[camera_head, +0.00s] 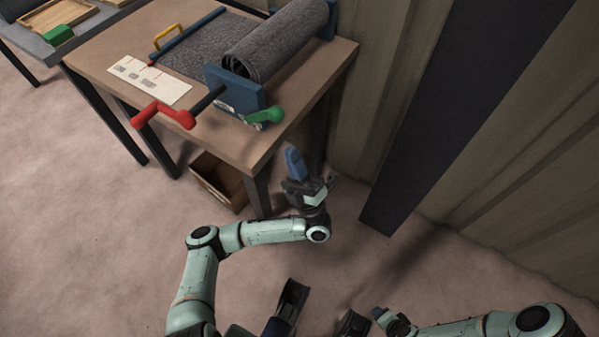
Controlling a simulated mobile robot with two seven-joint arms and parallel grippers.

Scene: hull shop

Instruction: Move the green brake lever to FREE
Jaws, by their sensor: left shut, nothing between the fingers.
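The green brake lever (265,116) is on the near side of the blue roller stand (238,92), at the table's right part. Its round knob is at the right end and it lies nearly level. Any FREE marking is too small to read. My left gripper (294,160) is shut and empty, with its blue fingertips pointing up. In the picture it is below and right of the lever, apart from it, beyond the table's near right edge. My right gripper (380,314) is low in the picture, far from the lever, and its fingers are too small to judge.
A red crank handle (165,115) sticks out left of the lever. A grey roll (275,45) lies on the stand, with a printed card (150,80) on the table (110,50). A dark post (440,130) stands right.

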